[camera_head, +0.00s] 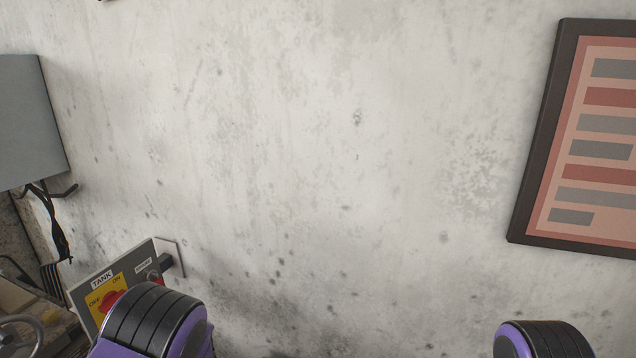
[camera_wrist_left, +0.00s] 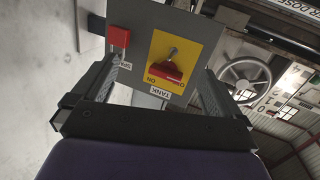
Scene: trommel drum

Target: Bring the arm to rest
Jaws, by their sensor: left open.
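My left gripper (camera_wrist_left: 155,82) is open in the left wrist view, with its two fingers apart and nothing seen between them but the panel beyond. I cannot tell whether the fingers touch the panel. In the head view the panel (camera_head: 83,292) is at the lower left, partly hidden by my purple and black left arm. My right arm shows at the lower right; its gripper is out of view.
A pale stained wall (camera_head: 330,150) fills the head view. A framed chart (camera_head: 606,140) hangs at the right. A grey box (camera_head: 28,120) with cables is at the left. A handwheel (camera_wrist_left: 245,78) stands beyond the panel in the left wrist view.

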